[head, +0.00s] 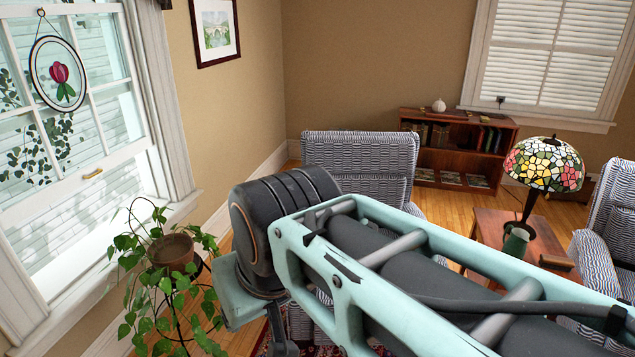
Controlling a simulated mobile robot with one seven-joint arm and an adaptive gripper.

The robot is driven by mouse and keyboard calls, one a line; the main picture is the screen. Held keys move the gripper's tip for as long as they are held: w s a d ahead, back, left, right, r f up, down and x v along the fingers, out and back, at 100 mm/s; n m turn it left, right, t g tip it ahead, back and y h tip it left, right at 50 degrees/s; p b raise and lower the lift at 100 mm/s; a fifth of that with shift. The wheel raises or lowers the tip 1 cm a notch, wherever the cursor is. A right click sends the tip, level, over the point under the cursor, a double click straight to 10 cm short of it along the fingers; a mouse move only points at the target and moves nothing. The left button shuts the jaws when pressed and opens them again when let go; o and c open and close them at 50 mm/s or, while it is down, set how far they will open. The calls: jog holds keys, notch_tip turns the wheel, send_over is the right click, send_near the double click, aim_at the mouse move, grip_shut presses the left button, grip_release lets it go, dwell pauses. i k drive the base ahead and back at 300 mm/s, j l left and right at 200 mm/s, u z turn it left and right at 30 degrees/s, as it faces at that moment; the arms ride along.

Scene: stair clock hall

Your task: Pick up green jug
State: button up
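A small dark green vessel (516,242), which looks like the green jug, stands on the wooden side table (489,223) at the right, just in front of the stained-glass lamp. Its lower part is close to the top edge of my arm, and I cannot make out a handle or spout. My pale green arm crosses the lower middle and right of the head view, in front of part of the table. My gripper's fingers do not show in this view.
A patterned lamp (543,165) stands beside the vessel. Striped armchairs stand at the middle (362,160) and right edge (607,225). A low bookcase (458,150) is at the back wall. A potted plant (172,250) stands by the left window. Wooden floor shows between the furniture.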

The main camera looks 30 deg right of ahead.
aim_at(515, 245)
jog(key=z, duration=2.45)
jog(key=i+l, duration=0.1)
jog(key=i, duration=0.55)
jog(key=i+l, duration=0.1)
jog(key=i, duration=0.55)
jog(key=i+l, duration=0.1)
jog(key=i, duration=0.55)
